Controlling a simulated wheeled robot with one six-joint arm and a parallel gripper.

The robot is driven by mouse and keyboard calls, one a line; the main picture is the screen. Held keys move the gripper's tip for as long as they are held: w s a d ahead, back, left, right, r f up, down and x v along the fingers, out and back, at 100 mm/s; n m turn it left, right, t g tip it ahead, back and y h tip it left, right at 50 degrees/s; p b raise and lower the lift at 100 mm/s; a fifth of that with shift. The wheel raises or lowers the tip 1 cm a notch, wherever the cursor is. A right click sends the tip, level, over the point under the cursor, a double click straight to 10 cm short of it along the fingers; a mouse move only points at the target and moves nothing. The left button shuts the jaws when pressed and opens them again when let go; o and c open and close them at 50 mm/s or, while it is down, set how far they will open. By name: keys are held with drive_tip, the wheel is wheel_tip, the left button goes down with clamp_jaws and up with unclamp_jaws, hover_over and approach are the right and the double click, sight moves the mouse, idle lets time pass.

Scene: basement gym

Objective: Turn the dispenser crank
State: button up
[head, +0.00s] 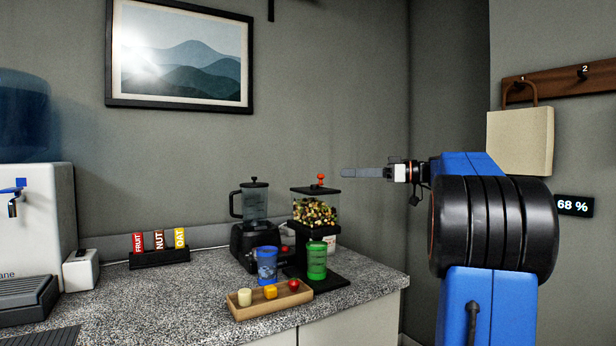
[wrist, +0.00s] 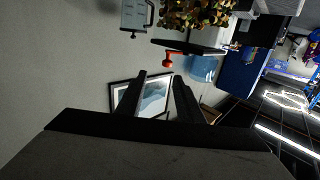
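The dispenser (head: 316,212) is a clear bin of mixed nuts with a black lid, standing at the back of the counter. Its red crank (head: 321,178) sticks up from the lid. In the wrist view the picture is turned over, and the crank (wrist: 174,61) shows just beyond my fingertips, below the dark lid (wrist: 188,46). My gripper (head: 344,172) is to the right of the crank at about its height, pointing left, with a small gap in the picture. Its two fingers (wrist: 159,76) are spread with nothing between them.
A blender (head: 255,205) stands left of the dispenser. A blue cup (head: 266,266) and a green cup (head: 316,262) stand in front, behind a wooden tray (head: 270,308) with small blocks. A beige bag (head: 520,140) hangs at right. The air above the counter is clear.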

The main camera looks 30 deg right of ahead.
drive_tip(key=shift+n+g+y, duration=0.9)
drive_tip(key=x, duration=1.3)
drive_tip(key=shift+w+a+f, duration=0.15)
drive_tip(key=shift+a+f, duration=0.05)
drive_tip(key=shift+f, duration=0.15)
clamp_jaws()
